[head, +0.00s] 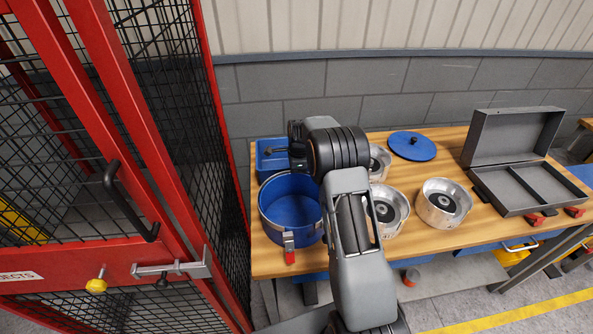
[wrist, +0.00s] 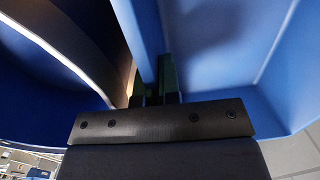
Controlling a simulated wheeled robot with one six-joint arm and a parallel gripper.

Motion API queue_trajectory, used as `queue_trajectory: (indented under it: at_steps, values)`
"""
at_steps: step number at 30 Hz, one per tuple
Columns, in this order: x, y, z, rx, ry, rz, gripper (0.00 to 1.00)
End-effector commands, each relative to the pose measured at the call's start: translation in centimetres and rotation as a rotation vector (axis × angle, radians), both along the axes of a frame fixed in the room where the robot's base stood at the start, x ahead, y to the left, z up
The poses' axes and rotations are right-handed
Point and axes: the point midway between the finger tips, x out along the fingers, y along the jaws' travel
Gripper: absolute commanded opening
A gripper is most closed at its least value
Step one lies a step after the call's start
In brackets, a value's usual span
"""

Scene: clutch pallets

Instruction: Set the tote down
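The tote (head: 264,160) is a blue open box at the back left corner of the wooden table in the head view. My arm and the round blue bin hide part of it. My gripper (head: 291,150) is at its right side. In the wrist view my gripper (wrist: 160,88) has its dark fingers on either side of the tote's thin blue wall (wrist: 143,35) and looks shut on it. The tote looks level and at about table height; I cannot tell whether its base touches the table.
A round blue bin (head: 283,233) with a red-tipped latch stands just in front. Several metal clutch housings (head: 444,203), a blue lid (head: 412,146) and an open grey case (head: 514,137) are on the table (head: 405,246). A red mesh cage (head: 135,100) stands close on the left.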

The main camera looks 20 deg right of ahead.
Motion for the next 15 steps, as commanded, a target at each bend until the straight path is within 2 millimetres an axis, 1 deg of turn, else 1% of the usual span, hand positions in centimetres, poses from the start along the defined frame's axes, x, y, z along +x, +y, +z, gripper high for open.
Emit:
queue_trajectory:
  at_steps: [6,10,11,15]
  values:
    - [0.08,-0.03,0.09,-0.001,-0.004,0.0,0.0]
    - [0.08,-0.03,-0.26,-0.001,-0.004,0.0,0.0]
    - [0.03,-0.02,-0.21,0.0,-0.002,0.0,0.07]
    - [0.03,-0.01,-0.18,0.0,-0.002,0.0,0.2]
